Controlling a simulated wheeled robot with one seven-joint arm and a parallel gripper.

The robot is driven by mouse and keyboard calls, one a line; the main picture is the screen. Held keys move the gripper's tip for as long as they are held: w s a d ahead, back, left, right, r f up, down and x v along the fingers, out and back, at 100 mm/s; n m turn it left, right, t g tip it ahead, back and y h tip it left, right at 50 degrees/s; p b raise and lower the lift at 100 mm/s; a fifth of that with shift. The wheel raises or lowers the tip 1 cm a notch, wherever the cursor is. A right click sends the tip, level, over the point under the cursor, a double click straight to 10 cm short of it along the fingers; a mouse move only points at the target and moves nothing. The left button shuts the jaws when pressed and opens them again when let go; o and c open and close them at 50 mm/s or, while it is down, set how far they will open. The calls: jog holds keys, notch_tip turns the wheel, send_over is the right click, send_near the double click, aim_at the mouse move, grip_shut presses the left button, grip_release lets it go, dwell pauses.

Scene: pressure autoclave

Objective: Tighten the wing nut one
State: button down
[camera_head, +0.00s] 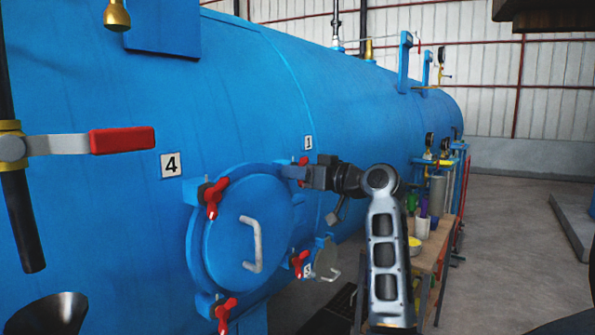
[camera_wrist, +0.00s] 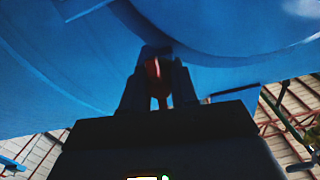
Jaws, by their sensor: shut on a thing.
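The round blue hatch door (camera_head: 245,240) with a pale handle is closed on the blue vessel. Wing nut one, red, sits at the hatch's upper right (camera_head: 303,160), just below the plate marked 1 (camera_head: 308,143). My gripper (camera_head: 308,175) reaches it from the right and partly hides it. In the wrist view my gripper's dark fingers (camera_wrist: 158,88) are shut on the red wing nut (camera_wrist: 154,70), one on each side. The wing nut's thread and how tight it is cannot be seen.
Other red wing nuts sit at the hatch's upper left (camera_head: 213,197), lower left (camera_head: 225,310) and lower right (camera_head: 299,263). A red-handled valve lever (camera_head: 122,140) juts out at left. A wooden bench (camera_head: 432,258) with containers stands right, behind my arm. Open floor lies further right.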

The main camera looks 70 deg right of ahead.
jog(key=m+p, duration=0.3)
jog(key=shift+r, duration=0.25)
jog(key=m+p, duration=0.5)
jog(key=m, duration=0.1)
jog(key=m+p, duration=0.3)
jog(key=shift+m, duration=0.3)
jog(key=m+p, duration=0.2)
jog(key=m, duration=0.1)
jog(key=shift+f+m, duration=0.2)
jog(key=shift+m, duration=0.1)
jog(key=m, duration=0.4)
jog(key=shift+f+m, duration=0.1)
jog(key=shift+m, duration=0.2)
jog(key=m, duration=0.9)
jog(key=shift+f, duration=0.1)
jog(key=shift+m, duration=2.3)
